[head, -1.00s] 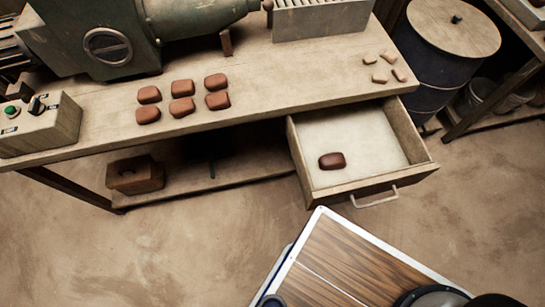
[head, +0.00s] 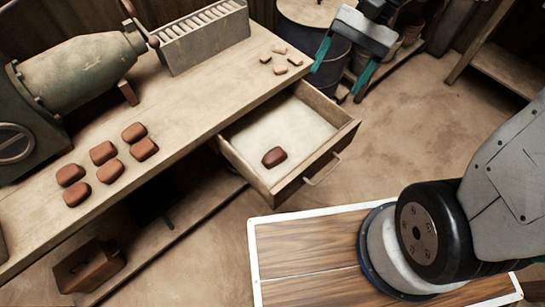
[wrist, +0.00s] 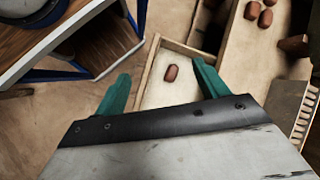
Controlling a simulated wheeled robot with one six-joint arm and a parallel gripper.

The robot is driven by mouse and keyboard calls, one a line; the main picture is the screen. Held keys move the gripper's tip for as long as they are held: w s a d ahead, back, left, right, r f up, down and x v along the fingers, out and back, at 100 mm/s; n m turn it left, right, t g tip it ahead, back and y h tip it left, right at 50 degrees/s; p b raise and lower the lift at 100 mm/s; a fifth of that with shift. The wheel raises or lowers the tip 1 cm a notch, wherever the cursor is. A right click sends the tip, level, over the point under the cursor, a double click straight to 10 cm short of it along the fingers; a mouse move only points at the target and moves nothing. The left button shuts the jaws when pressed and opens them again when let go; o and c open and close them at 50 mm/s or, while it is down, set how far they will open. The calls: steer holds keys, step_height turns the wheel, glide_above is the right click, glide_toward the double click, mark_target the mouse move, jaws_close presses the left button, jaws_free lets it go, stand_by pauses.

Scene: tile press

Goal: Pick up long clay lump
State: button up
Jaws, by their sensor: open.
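A reddish-brown, somewhat elongated clay lump (head: 274,157) lies alone in the open drawer (head: 339,147) under the workbench. The same lump shows in the wrist view (wrist: 171,73), between and beyond my finger tips. My gripper (head: 340,78) has two teal fingers spread wide and empty. In the head view it hangs above and to the right of the drawer, apart from the lump. In the wrist view my gripper (wrist: 160,72) is also open. Several similar clay lumps (head: 103,153) sit in two rows on the workbench top.
The workbench (head: 200,100) carries a green press machine (head: 82,72), a slatted rack (head: 203,36) and several small pale pieces (head: 280,60). A dark drum (head: 330,60) stands behind my gripper. A brown box (head: 90,266) lies on the lower shelf. Floor right of the drawer is clear.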

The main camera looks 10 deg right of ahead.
steer(key=w+a+f+m+g+y, duration=0.1)
steer(key=w+a+f+m+y, duration=0.2)
steer(key=f, duration=0.5)
steer(key=w+a+f+m+g+y, duration=0.1)
steer(key=w+f+m, duration=0.25)
steer(key=f, duration=0.45)
steer(key=m+t+y, duration=0.1)
steer(key=m+y, duration=0.2)
steer(key=m, duration=0.2)
glide_toward(275, 154)
steer(key=shift+n, duration=0.25)
steer(key=x, duration=1.1)
steer(key=shift+s+a, duration=0.1)
steer(key=shift+a, duration=0.15)
steer(key=c, duration=1.3)
